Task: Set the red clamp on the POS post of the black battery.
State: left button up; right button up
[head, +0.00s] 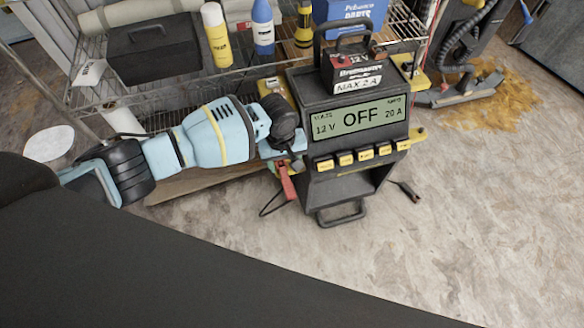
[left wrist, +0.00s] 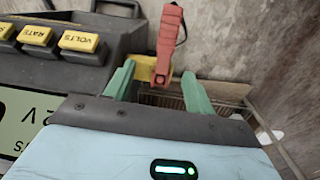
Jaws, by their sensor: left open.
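The red clamp (head: 287,183) hangs at the left side of the charger (head: 322,93), handles pointing down, with a cable below it. In the left wrist view the red clamp (left wrist: 169,42) shows just past and between the two green fingers. My left gripper (head: 290,162) is open at the clamp's upper end; the left wrist view shows its fingers (left wrist: 158,78) spread on either side of the clamp's near end, not closed on it. The black battery (head: 352,70) stands upright on the charger, labelled "MAX 2 A". My right gripper is out of view.
The charger display (head: 358,119) reads 12 V, OFF, 20 A, above yellow buttons. A black clamp (head: 405,190) hangs at the charger's right. A wire shelf with a black toolbox (head: 153,52) and bottles stands behind. An orange-brown spill (head: 490,95) lies at right; the front floor is clear.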

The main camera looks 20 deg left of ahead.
aim_at(281, 166)
pick_arm(q)
jog(key=shift+w+a+f+n+y+b, duration=0.25)
jog(key=shift+w+a+b, duration=0.15)
jog(key=shift+w, duration=0.3)
jog(key=shift+w+a+f+n+y+b, duration=0.2)
jog(key=shift+w+a+b, duration=0.2)
jog(key=shift+w, duration=0.3)
jog(key=shift+a+f+b, duration=0.15)
jog(key=shift+f+b, duration=0.35)
jog(key=shift+f, duration=0.65)
jog(key=shift+a+f+b, duration=0.15)
jog(key=shift+f+b, duration=0.3)
jog(key=shift+f, duration=1.1)
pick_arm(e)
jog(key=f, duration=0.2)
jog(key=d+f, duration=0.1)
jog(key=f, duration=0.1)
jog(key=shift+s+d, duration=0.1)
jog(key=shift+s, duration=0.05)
pick_arm(q)
jog(key=shift+c, duration=0.6)
jog(key=c, duration=1.1)
jog(key=shift+o, duration=0.2)
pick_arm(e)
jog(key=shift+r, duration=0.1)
